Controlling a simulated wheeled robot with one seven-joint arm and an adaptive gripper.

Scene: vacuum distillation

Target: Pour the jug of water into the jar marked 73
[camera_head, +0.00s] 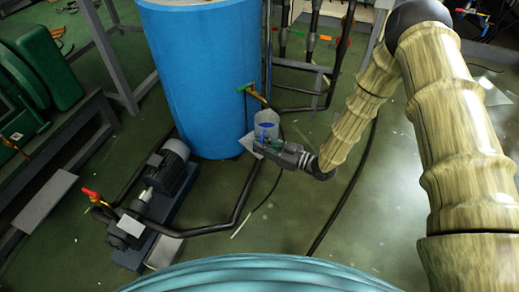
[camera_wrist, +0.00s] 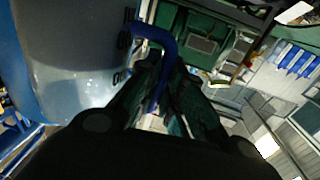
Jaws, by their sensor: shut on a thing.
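The jug (camera_head: 267,117) is a small clear vessel with a blue part, in the middle of the head view in front of the big blue tank. In the wrist view the jug (camera_wrist: 75,50) fills the upper left, with dark marks on its wall and a blue handle (camera_wrist: 165,42). My gripper (camera_head: 271,143) is shut on this handle; its dark fingers (camera_wrist: 160,85) lie on both sides of it. The jug looks upright in the head view. Its water level is unclear. I cannot make out a jar marked 73 in either view.
The blue tank (camera_head: 205,75) stands just behind and left of the jug. A pump (camera_head: 165,170) with dark pipes and a red-handled valve (camera_head: 92,194) is on the floor at left. Green floor (camera_head: 400,200) lies open at right.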

